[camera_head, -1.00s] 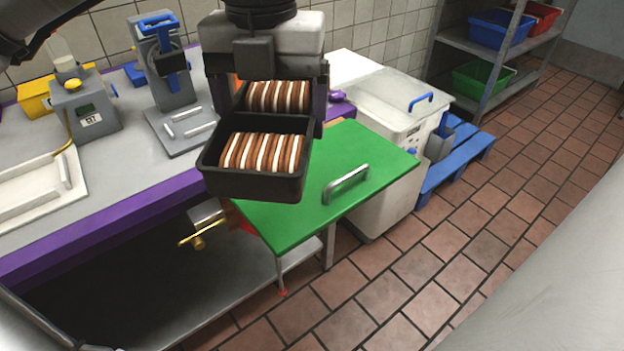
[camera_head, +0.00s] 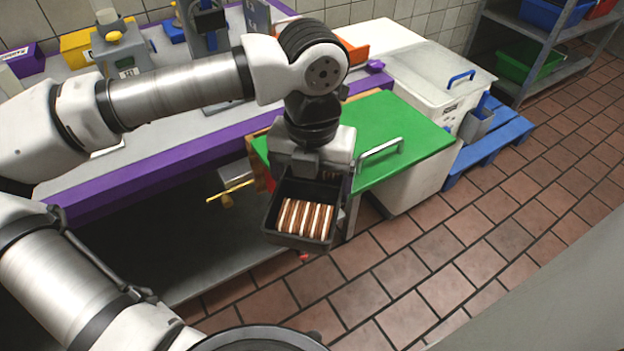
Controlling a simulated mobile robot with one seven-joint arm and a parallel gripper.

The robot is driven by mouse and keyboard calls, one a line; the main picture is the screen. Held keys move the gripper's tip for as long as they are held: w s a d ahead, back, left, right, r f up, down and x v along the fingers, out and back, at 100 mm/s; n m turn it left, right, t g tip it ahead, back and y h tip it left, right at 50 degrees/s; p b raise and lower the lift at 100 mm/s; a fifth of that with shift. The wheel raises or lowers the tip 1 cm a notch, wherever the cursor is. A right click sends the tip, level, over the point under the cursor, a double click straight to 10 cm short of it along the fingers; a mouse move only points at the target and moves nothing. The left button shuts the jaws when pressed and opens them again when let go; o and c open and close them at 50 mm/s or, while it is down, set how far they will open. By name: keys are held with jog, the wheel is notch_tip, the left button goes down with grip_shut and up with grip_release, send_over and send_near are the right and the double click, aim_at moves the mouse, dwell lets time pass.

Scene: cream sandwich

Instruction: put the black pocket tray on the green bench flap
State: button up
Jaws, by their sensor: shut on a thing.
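The black pocket tray (camera_head: 268,222) holds a row of brown and cream sandwich biscuits (camera_head: 305,219) in its near pocket. The far pocket is mostly hidden by my gripper (camera_head: 308,178), which is shut on the tray and holds it level or nearly so. The green bench flap (camera_head: 415,130) is raised flat at the end of the bench, with a metal handle (camera_head: 380,150) near its front edge. In the picture the tray lies over the flap's near left edge and partly in front of it. I cannot tell its height above the flap.
The purple-edged bench (camera_head: 150,175) on the left carries several machines. My arm hides part of it. The flap's right part is clear. Tiled floor lies open at right.

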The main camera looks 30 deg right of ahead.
aim_at(312, 183)
jog(key=shift+f, duration=0.25)
jog(key=shift+f, duration=0.2)
jog(key=o, duration=0.8)
jog(key=shift+r, duration=0.1)
notch_tip(312, 183, up, 12)
jog(key=shift+r+b, duration=0.15)
jog(key=shift+b, duration=0.25)
